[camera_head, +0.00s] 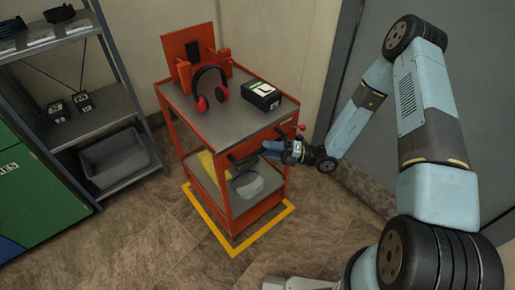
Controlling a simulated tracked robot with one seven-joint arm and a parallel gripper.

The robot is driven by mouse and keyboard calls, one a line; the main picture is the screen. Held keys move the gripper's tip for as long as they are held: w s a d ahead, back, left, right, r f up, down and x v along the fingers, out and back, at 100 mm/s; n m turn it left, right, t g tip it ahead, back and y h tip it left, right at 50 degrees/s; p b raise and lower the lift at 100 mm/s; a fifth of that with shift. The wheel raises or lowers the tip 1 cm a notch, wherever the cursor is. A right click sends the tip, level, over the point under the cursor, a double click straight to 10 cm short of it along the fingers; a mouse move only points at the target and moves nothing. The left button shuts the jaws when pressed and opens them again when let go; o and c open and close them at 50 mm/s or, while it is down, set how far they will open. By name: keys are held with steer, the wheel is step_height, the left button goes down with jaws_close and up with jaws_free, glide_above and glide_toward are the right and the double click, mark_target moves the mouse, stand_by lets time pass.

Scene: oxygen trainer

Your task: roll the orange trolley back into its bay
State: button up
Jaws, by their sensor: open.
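The orange trolley (228,214) stands upright near the back wall, with a grey top and a lower shelf. The trolley appears to stand within these lines. A dark handle (243,161) is on the trolley's near side, below the top. My gripper (268,150) is open at the right end of this handle, close to the trolley's front. I cannot tell whether it touches.
On the trolley are red-black headphones (209,89), a dark box with a white label (262,95) and an orange upright panel (187,52). A metal shelf rack (130,106) with a grey bin (114,157) stands left. A green cabinet (38,190) is far left. The front floor is clear.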

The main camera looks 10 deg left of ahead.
steer(key=shift+a+r, duration=0.15)
steer(key=shift+a, duration=0.8)
steer(key=shift+c, duration=0.3)
jaws_close()
steer(key=shift+s, duration=0.1)
